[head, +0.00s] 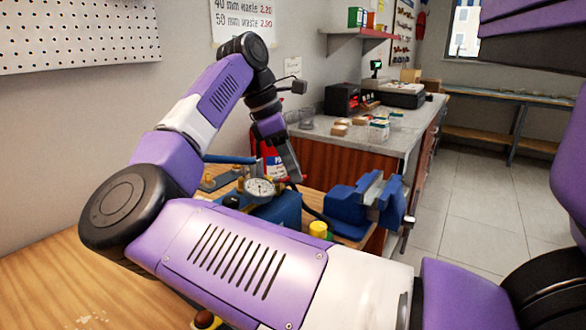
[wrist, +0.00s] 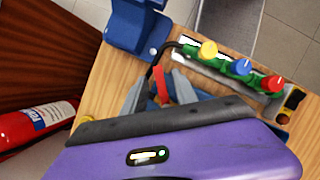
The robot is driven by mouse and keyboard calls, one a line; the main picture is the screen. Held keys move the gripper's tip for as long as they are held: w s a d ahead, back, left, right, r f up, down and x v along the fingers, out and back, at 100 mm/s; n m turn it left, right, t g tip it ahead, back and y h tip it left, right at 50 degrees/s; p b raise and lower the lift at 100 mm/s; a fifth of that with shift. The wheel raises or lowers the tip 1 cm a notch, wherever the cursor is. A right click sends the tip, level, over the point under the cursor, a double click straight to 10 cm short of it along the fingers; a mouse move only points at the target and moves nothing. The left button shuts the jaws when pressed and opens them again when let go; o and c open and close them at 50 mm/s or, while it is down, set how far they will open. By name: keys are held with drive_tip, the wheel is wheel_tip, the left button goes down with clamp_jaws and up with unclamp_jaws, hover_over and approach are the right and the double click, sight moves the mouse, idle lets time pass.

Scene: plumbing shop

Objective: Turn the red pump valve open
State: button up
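In the wrist view, a small red lever (wrist: 161,84), which looks like the pump valve's handle, stands between the two grey fingers of my gripper (wrist: 160,92). The fingers are apart, with gaps visible beside the lever; I cannot tell whether either one touches it. The red lever cannot be made out there.
A blue vise (head: 370,200) stands right of the pump. A red fire extinguisher (wrist: 36,122) is beside the bench. A green manifold carries yellow (wrist: 208,49), blue (wrist: 242,67) and red (wrist: 273,84) knobs. A counter (head: 345,131) lies beyond.

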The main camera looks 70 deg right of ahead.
drive_tip(key=shift+f, duration=0.1)
clamp_jaws()
drive_tip(key=shift+d, duration=0.1)
idle(0.3)
drive_tip(key=n, duration=0.1)
drive_tip(key=n+h, duration=0.1)
drive_tip(key=n, duration=0.1)
drive_tip(key=w+d+n+t+b, duration=0.1)
drive_tip(key=n, duration=0.1)
drive_tip(key=shift+h, duration=0.3)
drive_tip(key=n, duration=0.2)
drive_tip(key=w+n+t+b, duration=0.1)
drive_tip(key=shift+d+n+h, duration=0.3)
drive_tip(key=shift+d+n, duration=0.1)
drive_tip(key=shift+w+d+n+t+b, duration=0.1)
drive_tip(key=shift+w+n+t+b, duration=0.35)
drive_tip(key=shift+n, duration=0.35)
